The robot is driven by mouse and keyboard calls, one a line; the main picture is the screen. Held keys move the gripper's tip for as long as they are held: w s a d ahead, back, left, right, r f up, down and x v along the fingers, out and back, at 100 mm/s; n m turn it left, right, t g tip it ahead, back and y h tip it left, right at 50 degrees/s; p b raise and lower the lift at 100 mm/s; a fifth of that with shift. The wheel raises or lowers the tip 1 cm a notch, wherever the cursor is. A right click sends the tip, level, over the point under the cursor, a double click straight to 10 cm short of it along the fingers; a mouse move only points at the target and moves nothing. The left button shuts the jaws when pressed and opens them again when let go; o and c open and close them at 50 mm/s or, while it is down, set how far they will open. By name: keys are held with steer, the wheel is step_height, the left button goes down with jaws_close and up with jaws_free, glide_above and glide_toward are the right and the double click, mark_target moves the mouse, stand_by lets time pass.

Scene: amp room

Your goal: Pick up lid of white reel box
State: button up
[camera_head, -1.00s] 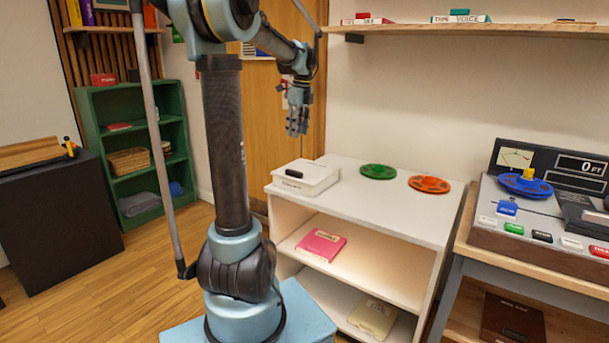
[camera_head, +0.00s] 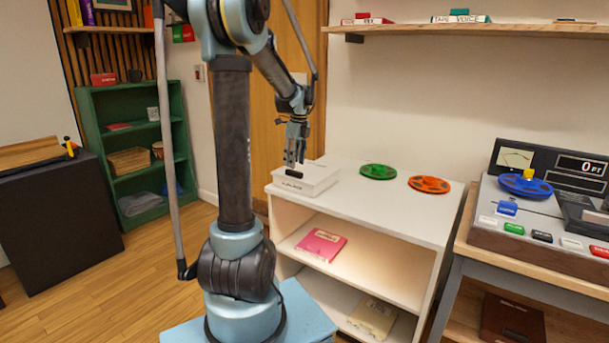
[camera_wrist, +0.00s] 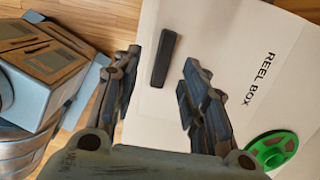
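The white reel box (camera_head: 312,184) sits on the left end of the white shelf unit's top. Its white lid (camera_wrist: 215,50) has a black bar handle (camera_wrist: 166,58) and the printed words "REEL BOX" in the wrist view. The handle (camera_head: 293,173) also shows in the head view. My gripper (camera_head: 295,160) points down just above the handle. In the wrist view, my gripper (camera_wrist: 158,70) has its fingers spread apart, with the handle between their tips in the picture. I cannot tell its exact height above the handle. The lid lies on the box.
A green reel (camera_head: 378,172) and an orange reel (camera_head: 429,184) lie on the white shelf unit (camera_head: 395,215) right of the box. A tape machine (camera_head: 545,210) stands farther right. A wall shelf (camera_head: 460,30) hangs above. A green bookcase (camera_head: 105,130) stands left.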

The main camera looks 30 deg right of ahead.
mark_target(294, 171)
steer(key=f, duration=0.4)
steer(key=shift+w+d+f, duration=0.1)
steer(key=shift+w+f, duration=0.2)
steer(key=shift+f, duration=0.1)
jaws_close()
